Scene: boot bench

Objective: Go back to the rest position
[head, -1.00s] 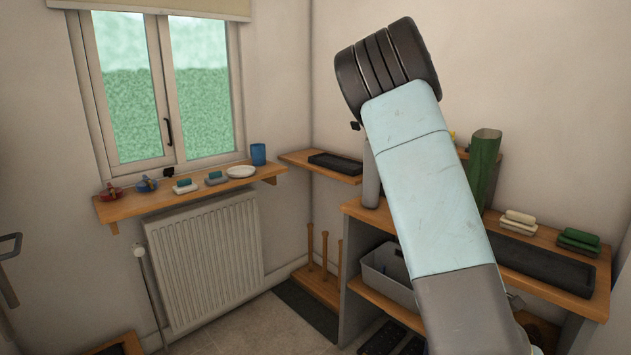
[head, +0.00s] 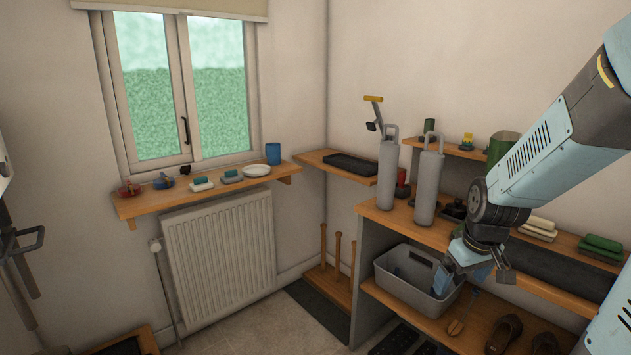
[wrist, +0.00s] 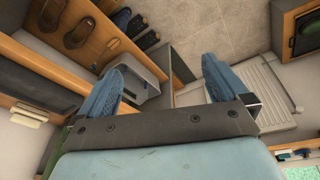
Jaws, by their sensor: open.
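My gripper (head: 458,280) hangs from my folded arm on the right of the head view. It overlaps the grey bin (head: 395,294) on the bench's lower shelf in that picture; I cannot tell its exact distance from it. In the wrist view my gripper (wrist: 162,68) shows two blue fingers spread wide apart, with nothing held between them. Part of the grey bin (wrist: 150,88) shows beyond the fingers.
The wooden boot bench (head: 385,214) carries two grey cylinders with handles (head: 387,172) (head: 429,180) and soap-like blocks. Shoes (head: 504,333) stand on its lower shelf. A radiator (head: 220,256) is under the window shelf (head: 150,205). Some floor (head: 250,330) is clear.

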